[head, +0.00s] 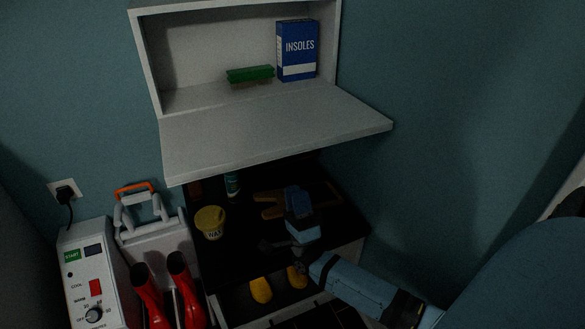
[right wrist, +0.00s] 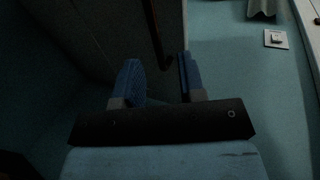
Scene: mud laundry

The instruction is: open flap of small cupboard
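The small white cupboard (head: 150,50) hangs on the teal wall in the head view. Its flap (head: 270,130) is down and sticks out nearly level from the cupboard's lower edge, so the inside shows. A blue insoles box (head: 297,58) and a green brush-like block (head: 250,74) stand inside. My right gripper (head: 296,197) is below the flap, over the dark bench, apart from the flap in the head view. In the right wrist view its two blue fingers (right wrist: 161,75) are spread with no held object visible. My left gripper is not in view.
Under the flap a dark bench (head: 345,225) holds a yellow wax tin (head: 210,222), a bottle (head: 232,186) and a wooden piece (head: 272,212). The wall right of the cupboard is clear.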

